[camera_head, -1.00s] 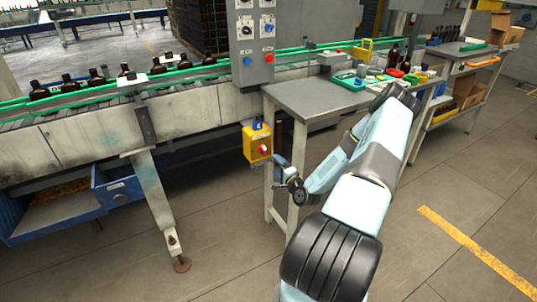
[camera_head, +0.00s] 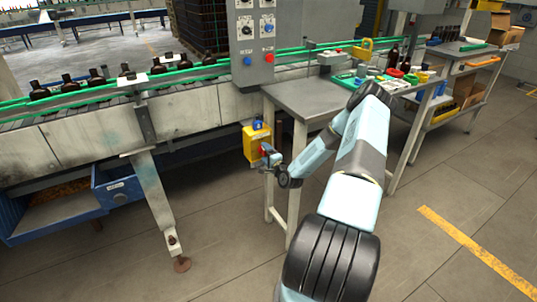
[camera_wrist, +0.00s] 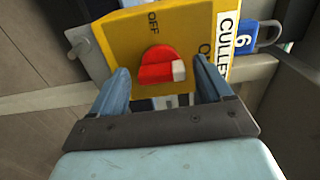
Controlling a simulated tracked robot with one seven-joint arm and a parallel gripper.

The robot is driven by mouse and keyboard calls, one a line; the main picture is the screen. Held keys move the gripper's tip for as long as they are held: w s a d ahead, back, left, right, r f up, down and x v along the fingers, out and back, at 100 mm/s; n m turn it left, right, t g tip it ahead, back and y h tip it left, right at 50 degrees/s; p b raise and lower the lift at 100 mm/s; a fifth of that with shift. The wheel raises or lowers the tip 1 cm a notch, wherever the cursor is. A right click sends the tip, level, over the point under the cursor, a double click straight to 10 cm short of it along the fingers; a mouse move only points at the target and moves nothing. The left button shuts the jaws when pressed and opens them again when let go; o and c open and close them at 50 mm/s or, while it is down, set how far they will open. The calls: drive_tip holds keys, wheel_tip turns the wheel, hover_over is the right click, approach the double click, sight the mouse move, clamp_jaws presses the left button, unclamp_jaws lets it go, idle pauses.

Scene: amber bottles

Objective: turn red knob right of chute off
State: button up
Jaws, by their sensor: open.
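The red knob (camera_wrist: 160,66) with a pale tip sits on a yellow box (camera_wrist: 115,40) in the wrist view. Its pale tip points right, toward the partly hidden "O…" marking; "OFF" is printed on the other side, above the knob here. The box also shows in the head view (camera_head: 250,143), fixed by the table leg, with the knob mostly covered by my gripper. My gripper (camera_wrist: 160,80) is open. Its two blue fingers stand either side of the knob, with gaps visible, and I cannot tell whether they reach its depth.
A blue padlock (camera_wrist: 258,36) tagged 6 hangs on the box's edge, beside a white "CULLE…" label. A grey table (camera_head: 300,98) stands above right. A blue chute drawer (camera_head: 118,186) is at left under the bottle conveyor (camera_head: 190,108). Floor in front is clear.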

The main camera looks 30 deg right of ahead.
drive_tip(key=c, duration=1)
drive_tip(key=shift+s+a+f+n, duration=0.1)
drive_tip(key=shift+f+n, duration=0.05)
drive_tip(key=shift+n, duration=0.65)
drive_tip(key=shift+c, duration=0.2)
drive_tip(key=n, duration=0.5)
drive_tip(key=shift+a, duration=0.1)
drive_tip(key=n, duration=0.5)
drive_tip(key=shift+n, duration=0.3)
drive_tip(key=n, duration=0.5)
drive_tip(key=shift+n, duration=0.3)
